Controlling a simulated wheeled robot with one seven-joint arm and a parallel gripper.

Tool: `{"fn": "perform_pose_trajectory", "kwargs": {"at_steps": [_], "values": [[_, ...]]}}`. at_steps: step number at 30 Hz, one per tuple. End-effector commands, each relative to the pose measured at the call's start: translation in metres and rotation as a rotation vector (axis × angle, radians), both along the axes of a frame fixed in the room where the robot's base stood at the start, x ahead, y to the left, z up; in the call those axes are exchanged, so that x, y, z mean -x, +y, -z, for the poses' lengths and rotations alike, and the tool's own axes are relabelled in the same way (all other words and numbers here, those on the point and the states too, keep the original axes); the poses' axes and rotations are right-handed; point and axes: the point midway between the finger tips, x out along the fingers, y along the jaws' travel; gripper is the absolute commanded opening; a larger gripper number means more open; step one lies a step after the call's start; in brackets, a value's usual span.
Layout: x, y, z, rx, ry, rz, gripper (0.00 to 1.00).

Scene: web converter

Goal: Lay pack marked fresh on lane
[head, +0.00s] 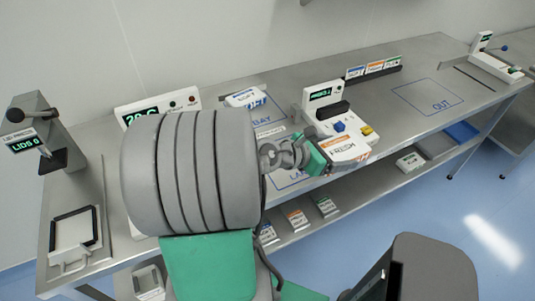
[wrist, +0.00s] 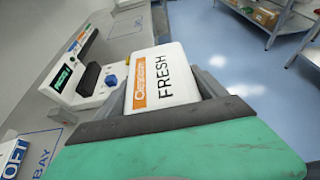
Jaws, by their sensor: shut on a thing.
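A white pack with an orange label, marked FRESH (head: 347,150), is held by my gripper (head: 318,157) above the front part of the bench. The pack also shows in the wrist view (wrist: 165,82), between the two dark fingers of my gripper (wrist: 165,98), with its printed face showing. A blue-outlined area (head: 287,180) lies on the bench just left of my gripper; its label is mostly hidden by my arm, so I cannot read whether it is the lane.
A white pack (head: 243,97) lies by the area marked BAY. A machine with a green display (head: 325,96), a blue knob (head: 340,127) and a yellow part (head: 367,131) stands behind the held pack. The OUT area (head: 428,96) is clear. Several packs lie on the lower shelf (head: 375,185).

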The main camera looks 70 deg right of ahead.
Motion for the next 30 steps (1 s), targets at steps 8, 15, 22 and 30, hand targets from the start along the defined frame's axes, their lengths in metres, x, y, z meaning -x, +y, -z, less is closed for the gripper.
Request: {"fn": "perform_pose_trajectory", "kwargs": {"at_steps": [8,15,22,30], "values": [[-0.040,-0.016,0.021,-0.003,0.003,0.000,0.25],[-0.098,-0.037,0.061,-0.004,0.005,0.003,0.25],[-0.125,-0.047,0.094,0.001,0.002,0.003,0.25],[-0.129,-0.049,0.130,0.000,0.001,0.004,0.25]]}}
